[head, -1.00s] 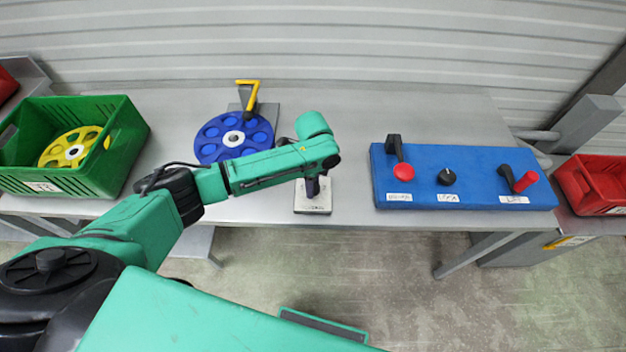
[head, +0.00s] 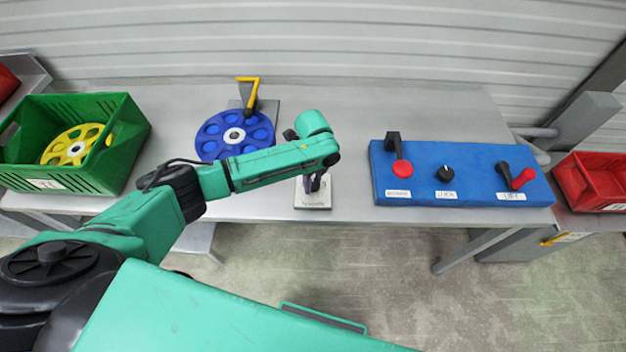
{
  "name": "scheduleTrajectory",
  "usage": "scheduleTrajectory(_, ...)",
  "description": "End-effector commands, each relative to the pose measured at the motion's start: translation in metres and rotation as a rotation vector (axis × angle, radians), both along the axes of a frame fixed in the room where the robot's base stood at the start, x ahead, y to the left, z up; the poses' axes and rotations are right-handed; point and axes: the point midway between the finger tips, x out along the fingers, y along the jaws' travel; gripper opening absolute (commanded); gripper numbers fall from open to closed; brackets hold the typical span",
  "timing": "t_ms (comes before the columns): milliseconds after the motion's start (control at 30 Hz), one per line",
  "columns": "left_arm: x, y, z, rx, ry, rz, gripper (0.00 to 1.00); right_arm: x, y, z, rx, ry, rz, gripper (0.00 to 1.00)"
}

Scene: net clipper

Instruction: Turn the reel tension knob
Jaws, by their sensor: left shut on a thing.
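My left gripper (head: 315,184) points down at the light grey base plate (head: 312,201) in the middle of the table's front edge. Its dark fingers are shut on the reel tension knob, which stands on this plate and is mostly hidden by the fingers and wrist. The plate has a small label at its front, too small to read surely. The blue reel (head: 212,137) lies behind my left forearm, with a yellow crank-shaped arm (head: 251,93) on a grey block beside it. My right gripper is not in view.
A green crate (head: 92,178) holding a yellow reel (head: 72,146) stands at left. A red bin (head: 590,184) is at far right. The table's back middle is clear.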

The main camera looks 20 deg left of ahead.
Motion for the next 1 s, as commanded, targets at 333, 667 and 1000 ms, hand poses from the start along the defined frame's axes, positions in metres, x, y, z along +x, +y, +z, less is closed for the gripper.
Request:
scheduleTrajectory(333,0.000,-0.001,0.000,-0.001,-0.001,0.000,0.79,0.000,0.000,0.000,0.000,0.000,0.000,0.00)
scheduleTrajectory(667,0.002,-0.001,0.039,-0.003,-0.005,0.000,0.79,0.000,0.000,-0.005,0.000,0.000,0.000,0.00)
scheduleTrajectory(1000,0.001,-0.001,0.131,-0.003,-0.005,0.000,0.79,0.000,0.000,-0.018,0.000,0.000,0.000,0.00)
